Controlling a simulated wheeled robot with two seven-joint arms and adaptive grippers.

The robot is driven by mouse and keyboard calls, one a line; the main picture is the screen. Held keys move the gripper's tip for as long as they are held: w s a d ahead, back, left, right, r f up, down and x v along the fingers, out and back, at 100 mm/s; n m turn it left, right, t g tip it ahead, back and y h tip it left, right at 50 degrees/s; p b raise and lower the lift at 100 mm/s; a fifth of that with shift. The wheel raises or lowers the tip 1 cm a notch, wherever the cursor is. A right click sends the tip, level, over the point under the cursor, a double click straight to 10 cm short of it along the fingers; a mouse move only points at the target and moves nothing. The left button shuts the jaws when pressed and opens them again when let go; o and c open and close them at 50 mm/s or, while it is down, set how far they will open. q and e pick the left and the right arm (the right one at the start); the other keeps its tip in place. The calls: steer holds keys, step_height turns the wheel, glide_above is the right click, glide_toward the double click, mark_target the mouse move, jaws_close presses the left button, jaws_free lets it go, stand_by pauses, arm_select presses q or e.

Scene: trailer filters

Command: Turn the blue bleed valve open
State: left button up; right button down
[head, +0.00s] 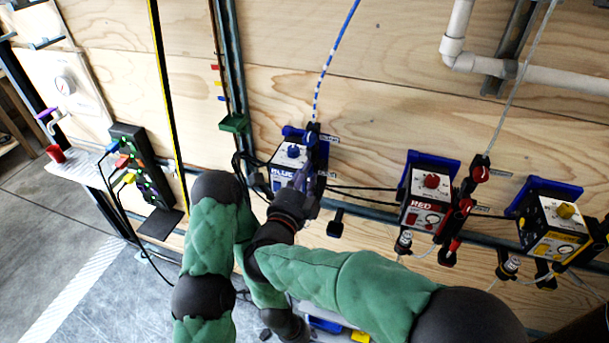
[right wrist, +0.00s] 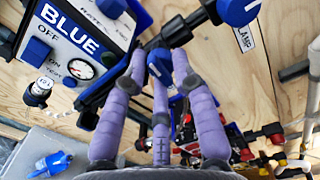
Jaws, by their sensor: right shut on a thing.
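The blue unit (head: 283,175) is a white-faced box marked BLUE on the wooden wall; it also shows at the upper left of the right wrist view (right wrist: 85,40). My right gripper (head: 308,172) is at the right side of this box. In the right wrist view its purple fingers (right wrist: 160,62) close around a small blue handle (right wrist: 160,70), which looks like the blue bleed valve, under a dark fitting. The fingers hide much of the handle, so its angle cannot be told. My left arm shows at the left, but its gripper is not seen.
A blue clamp knob (right wrist: 238,10) is just beyond the fingertips. The red unit (head: 426,200) and yellow unit (head: 553,228) hang to the right. A black power strip (head: 143,165) is at the left. Dark cables run beside the blue unit.

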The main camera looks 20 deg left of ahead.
steer(key=shift+r, duration=0.15)
steer(key=c, duration=1)
jaws_free()
steer(key=shift+c, duration=0.2)
